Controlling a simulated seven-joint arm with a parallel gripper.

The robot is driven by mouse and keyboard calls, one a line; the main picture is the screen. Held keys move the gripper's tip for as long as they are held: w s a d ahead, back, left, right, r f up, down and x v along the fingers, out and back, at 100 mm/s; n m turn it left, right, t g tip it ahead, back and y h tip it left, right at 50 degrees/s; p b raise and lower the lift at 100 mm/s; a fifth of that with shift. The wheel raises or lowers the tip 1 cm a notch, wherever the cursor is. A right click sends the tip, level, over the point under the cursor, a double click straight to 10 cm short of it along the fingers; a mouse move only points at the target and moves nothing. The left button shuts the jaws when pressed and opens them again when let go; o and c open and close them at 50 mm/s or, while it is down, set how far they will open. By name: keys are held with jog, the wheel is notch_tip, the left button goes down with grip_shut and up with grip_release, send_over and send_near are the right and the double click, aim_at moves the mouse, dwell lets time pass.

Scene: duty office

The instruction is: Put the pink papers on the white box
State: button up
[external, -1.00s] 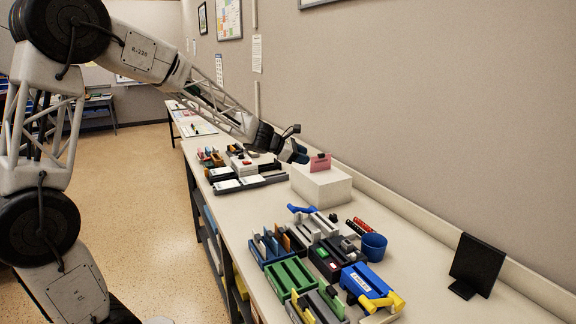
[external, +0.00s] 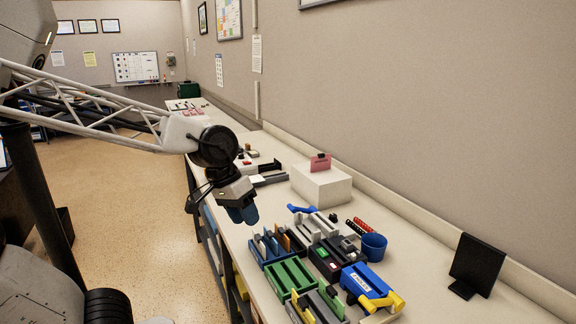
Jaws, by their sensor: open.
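A pink paper (external: 320,165) with a dark clip-like piece at its top stands upright on the white box (external: 323,187), near the back of its top. The white box sits on the long table against the wall. My gripper (external: 243,214), with blue fingertips, points down over the table's left edge, left of the box and apart from it. It is open, and I see nothing held in it. Pinkish sheets (external: 193,112) lie far back on the table, too small to make out.
Blue, green and grey organisers (external: 292,277) fill the table in front of the box. A blue cup (external: 373,246) stands to their right, and a black stand (external: 477,265) is farther right. Dark trays (external: 268,179) lie behind my gripper. The table between cup and stand is clear.

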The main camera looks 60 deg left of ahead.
jog(key=s+f+m+y, duration=0.1)
jog(key=s+m+y, duration=0.1)
jog(key=s+m, duration=0.3)
jog(key=s, duration=0.3)
jog(key=shift+a+f+g+y, duration=0.25)
jog(key=shift+f+g+y, duration=0.05)
jog(key=shift+f, duration=0.05)
dwell(0.8)
